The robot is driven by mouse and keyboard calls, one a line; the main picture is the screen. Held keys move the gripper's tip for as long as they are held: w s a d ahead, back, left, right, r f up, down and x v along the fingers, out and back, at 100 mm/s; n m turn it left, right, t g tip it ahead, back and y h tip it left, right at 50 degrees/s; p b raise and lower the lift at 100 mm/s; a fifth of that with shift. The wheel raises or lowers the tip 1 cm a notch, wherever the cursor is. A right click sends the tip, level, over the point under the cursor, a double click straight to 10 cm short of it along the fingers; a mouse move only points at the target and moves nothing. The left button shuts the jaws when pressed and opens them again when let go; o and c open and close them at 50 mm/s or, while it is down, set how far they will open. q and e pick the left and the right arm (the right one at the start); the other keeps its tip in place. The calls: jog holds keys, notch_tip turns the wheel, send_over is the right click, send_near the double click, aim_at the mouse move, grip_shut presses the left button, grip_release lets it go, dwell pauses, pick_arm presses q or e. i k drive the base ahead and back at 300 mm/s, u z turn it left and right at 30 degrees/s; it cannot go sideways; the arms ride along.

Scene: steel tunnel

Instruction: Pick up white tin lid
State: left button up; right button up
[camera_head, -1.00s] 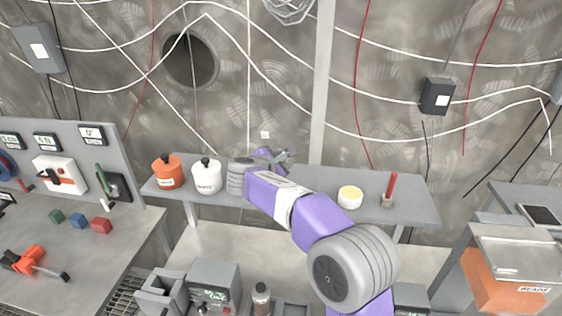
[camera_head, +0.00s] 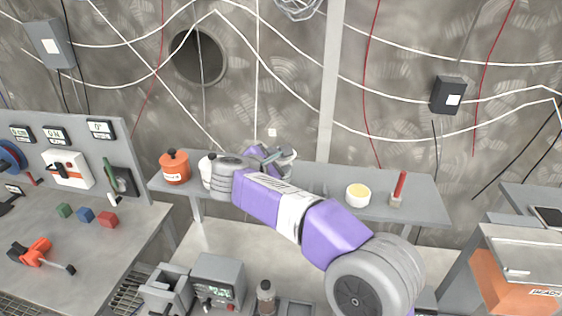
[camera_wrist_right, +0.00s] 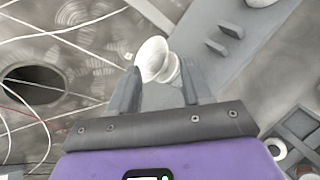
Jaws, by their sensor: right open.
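A white tin (camera_head: 206,171) stands on the back shelf beside the orange tin. My right wrist covers much of it, and its lid is hard to make out. My right gripper (camera_head: 280,157) is above the shelf, to the right of the tin, and small in this view. In the right wrist view my right gripper (camera_wrist_right: 157,85) has its two dark fingers apart. A white rounded shape (camera_wrist_right: 153,58) shows between and beyond the fingertips; I cannot tell whether it is the lid or whether anything touches it. My left gripper is not in view.
On the shelf (camera_head: 315,183) stand an orange tin (camera_head: 175,168) at the left, a white tub with yellow contents (camera_head: 358,195) and a red-handled tool (camera_head: 399,188) at the right. A panel bench (camera_head: 100,235) is at the left, an orange bin (camera_head: 505,282) at the right.

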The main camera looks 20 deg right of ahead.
aim_at(205, 164)
jog(key=k, duration=1)
